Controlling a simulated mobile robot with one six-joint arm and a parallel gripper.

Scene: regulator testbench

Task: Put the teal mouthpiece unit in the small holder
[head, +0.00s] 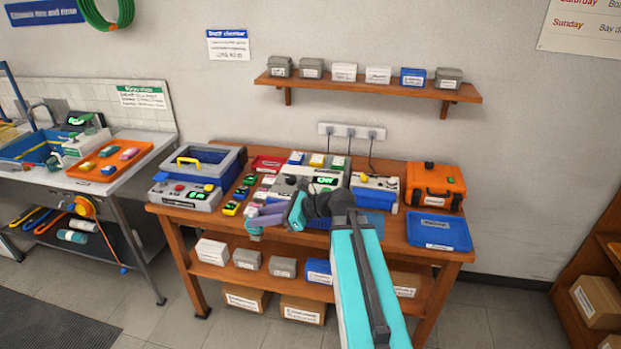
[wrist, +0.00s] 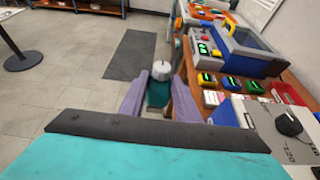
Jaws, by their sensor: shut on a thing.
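My gripper (head: 258,222), with purple-grey fingers, is over the front left part of the workbench. In the wrist view my gripper (wrist: 158,98) is shut on the teal mouthpiece unit (wrist: 157,93), which has a pale grey round end (wrist: 161,70) pointing away from the camera. In the head view a small teal part of the unit (head: 254,231) shows at the fingertips. I cannot make out the small holder for certain; my arm covers part of the bench.
The wooden bench (head: 167,209) carries a blue-grey case (head: 212,160), several small coloured gauges, grey test devices, an orange case (head: 435,187) and a blue tray (head: 439,232). A sink counter with an orange tray (head: 110,160) stands left. Floor is clear between them.

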